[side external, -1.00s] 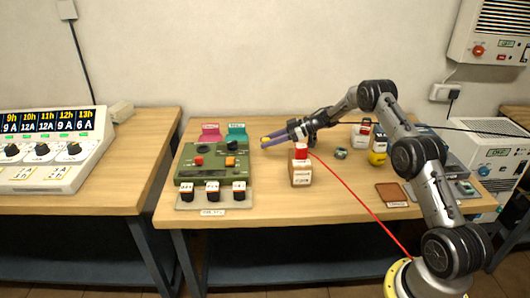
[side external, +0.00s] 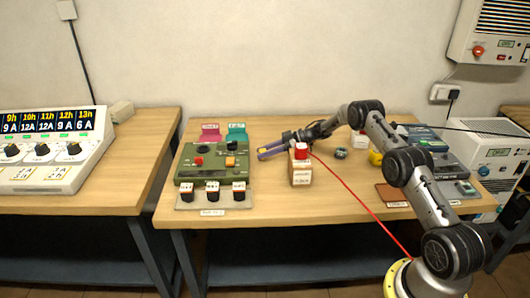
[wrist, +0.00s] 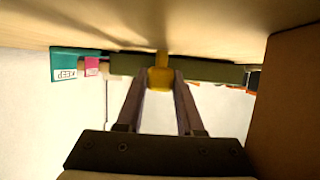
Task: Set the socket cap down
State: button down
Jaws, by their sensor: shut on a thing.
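The socket cap is a small yellow piece (wrist: 160,80) with a narrow stem, seen between my fingertips in the wrist view. My gripper (side external: 261,154) is shut on it, with the fingers nearly level and pointing left, low over the wooden table (side external: 340,215). The wrist view also shows my gripper (wrist: 161,84), with the table surface (wrist: 210,25) along the top of the picture. The stem points at the table and a shadow falls close by. I cannot tell whether the stem touches the wood. In the side view the cap is too small to make out clearly.
A green control box (side external: 203,165) stands left of my fingertips, with several black-and-white plugs in front. A wooden block with a red top (side external: 301,175) stands close on the near side of my gripper. Pink (side external: 210,132) and teal (side external: 236,131) cards stand behind the box. A red cable (side external: 345,185) crosses the table.

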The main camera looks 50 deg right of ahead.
jog(key=shift+f, duration=0.15)
jog(key=c, duration=0.5)
grip_release()
jog(key=shift+c, duration=0.2)
